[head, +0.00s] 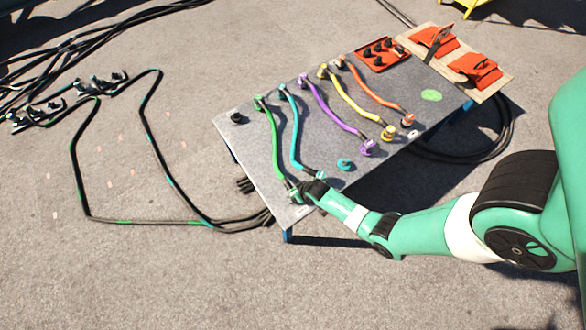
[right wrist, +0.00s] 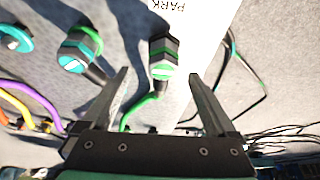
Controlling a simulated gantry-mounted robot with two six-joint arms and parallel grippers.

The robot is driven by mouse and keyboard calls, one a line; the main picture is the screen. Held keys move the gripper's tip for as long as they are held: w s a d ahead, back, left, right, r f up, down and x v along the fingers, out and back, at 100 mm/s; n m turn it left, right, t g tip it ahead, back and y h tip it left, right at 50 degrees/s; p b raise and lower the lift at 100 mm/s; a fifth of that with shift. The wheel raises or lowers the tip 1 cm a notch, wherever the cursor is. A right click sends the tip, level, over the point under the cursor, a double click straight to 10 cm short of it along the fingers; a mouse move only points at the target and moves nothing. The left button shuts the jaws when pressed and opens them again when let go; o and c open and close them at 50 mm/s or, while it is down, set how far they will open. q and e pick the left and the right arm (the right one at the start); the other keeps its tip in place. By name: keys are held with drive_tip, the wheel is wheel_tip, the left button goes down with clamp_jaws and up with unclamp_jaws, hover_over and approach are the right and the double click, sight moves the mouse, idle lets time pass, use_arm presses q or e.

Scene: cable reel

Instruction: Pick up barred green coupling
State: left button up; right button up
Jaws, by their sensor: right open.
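The barred green coupling (right wrist: 163,57) is dark with green bands and sits at the near end of the green cable (head: 275,140). In the head view the coupling (head: 294,197) is at the table's near-left corner, partly crowded by my right gripper (head: 306,190). In the right wrist view my right gripper (right wrist: 159,73) is open, with the coupling showing between its two fingers. I see no contact with it. The coupling appears to rest on the table by a white label marked PARK (right wrist: 202,22). My left gripper is not in view.
A teal coupling (right wrist: 80,48) stands close by, left of the fingers in the wrist view. Purple (head: 330,106), yellow (head: 352,101) and orange (head: 376,90) cables lie farther right on the grey table (head: 255,170). A red tray (head: 398,60) is at the back.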

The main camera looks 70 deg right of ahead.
drive_tip(key=shift+x, duration=0.85)
drive_tip(key=b+x, duration=0.4)
drive_tip(key=x, duration=0.1)
drive_tip(key=shift+w+b, duration=0.4)
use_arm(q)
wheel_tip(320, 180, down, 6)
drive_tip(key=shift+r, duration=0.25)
use_arm(e)
drive_tip(key=shift+r, duration=0.1)
clamp_jaws()
